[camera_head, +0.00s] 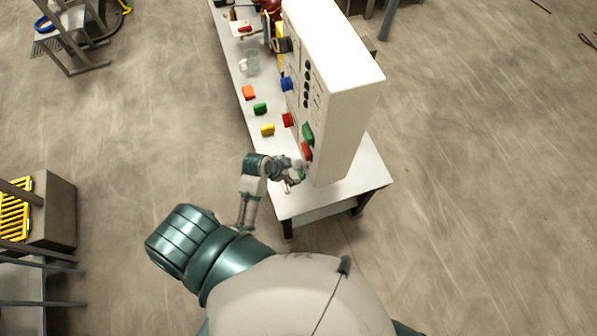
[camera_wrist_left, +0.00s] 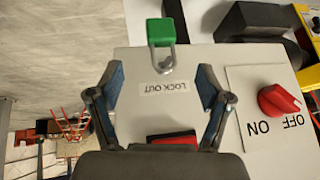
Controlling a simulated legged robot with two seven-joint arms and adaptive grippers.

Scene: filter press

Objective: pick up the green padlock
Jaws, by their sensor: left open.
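The green padlock (camera_wrist_left: 161,32) is at the top of the left wrist view, its metal shackle pointing down in the picture toward an upside-down "LOCK OUT" label on a white panel. My left gripper (camera_wrist_left: 161,80) is open, with its blue fingertips spread on either side of the label. The padlock is beyond the fingertips and not between them. In the head view the left gripper (camera_head: 292,180) is at the near end of the white cabinet, low over the table. A small green patch shows beside it, too small to identify surely. My right gripper is not in view.
A red switch (camera_wrist_left: 280,100) marked ON and OFF is on the right in the wrist view. A red part (camera_wrist_left: 172,138) lies near the palm, partly hidden. The table (camera_head: 285,205) carries the tall white cabinet (camera_head: 345,100) and orange, green (camera_head: 260,108) and yellow blocks.

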